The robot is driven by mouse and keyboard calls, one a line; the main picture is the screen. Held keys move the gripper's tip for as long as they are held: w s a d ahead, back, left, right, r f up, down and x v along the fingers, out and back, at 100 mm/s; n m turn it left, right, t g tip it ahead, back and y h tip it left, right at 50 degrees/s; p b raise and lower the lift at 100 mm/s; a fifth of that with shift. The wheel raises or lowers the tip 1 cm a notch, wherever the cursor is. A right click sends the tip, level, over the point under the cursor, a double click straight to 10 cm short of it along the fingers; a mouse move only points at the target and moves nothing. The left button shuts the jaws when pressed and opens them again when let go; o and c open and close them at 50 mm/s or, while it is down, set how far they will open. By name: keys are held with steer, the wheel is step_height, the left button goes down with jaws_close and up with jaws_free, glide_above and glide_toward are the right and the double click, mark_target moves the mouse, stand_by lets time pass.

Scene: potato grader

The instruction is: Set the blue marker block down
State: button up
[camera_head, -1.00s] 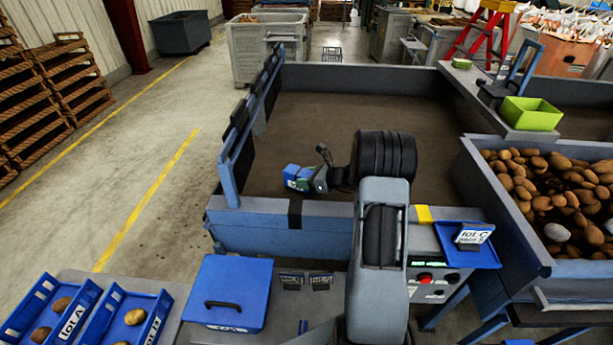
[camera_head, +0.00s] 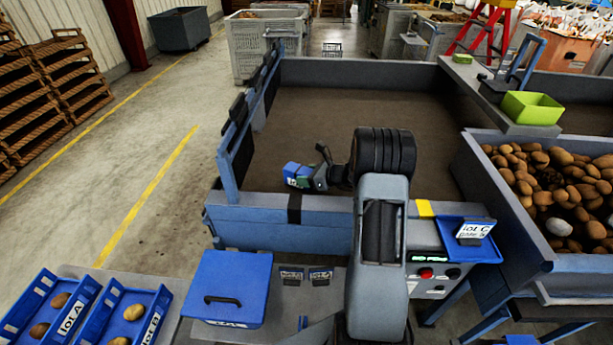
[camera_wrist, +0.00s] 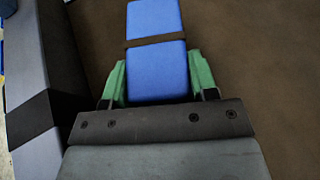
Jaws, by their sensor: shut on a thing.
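The blue marker block (camera_head: 294,172) is at the near left part of the brown belt bed (camera_head: 330,110), just inside its near wall. My gripper (camera_head: 306,178) is shut on it. In the wrist view the block (camera_wrist: 157,72) shows a dark band across it and lies between the green fingers of my gripper (camera_wrist: 158,82). Its far end points away from my wrist. I cannot tell whether its underside touches the belt.
The near wall (camera_head: 260,206) and the left side rail (camera_head: 228,160) of the bed are close to the block. A blue lidded box (camera_head: 228,285) stands in front. The belt to the right and beyond is bare. A bin of potatoes (camera_head: 540,262) stands at right.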

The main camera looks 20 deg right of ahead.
steer(key=shift+f, duration=0.3)
steer(key=o, duration=1.2)
steer(key=shift+o, duration=0.2)
steer(key=b+v, duration=0.2)
steer(key=v, duration=1.2)
steer(key=a+r+n+g, duration=0.1)
steer(key=a+n, duration=0.1)
steer(key=a, duration=0.1)
steer(key=s+a+r+n+g, duration=0.1)
steer(key=a+n+g, duration=0.1)
steer(key=a+n, duration=0.1)
steer(key=s+a+r+n+g, duration=0.1)
steer(key=a+n, duration=0.1)
steer(key=a, duration=0.2)
steer(key=shift+s+a, duration=0.2)
steer(key=shift+a, duration=0.1)
steer(key=s+a+r+n+g+h, duration=0.2)
steer(key=s+a+n+h, duration=0.6)
steer(key=n, duration=1.3)
steer(key=s+a+r, duration=0.2)
steer(key=s+a, duration=0.1)
steer(key=s, duration=0.4)
steer(key=shift+s+n+g, duration=0.15)
steer(key=shift+n+g, duration=0.15)
steer(key=shift+g, duration=0.1)
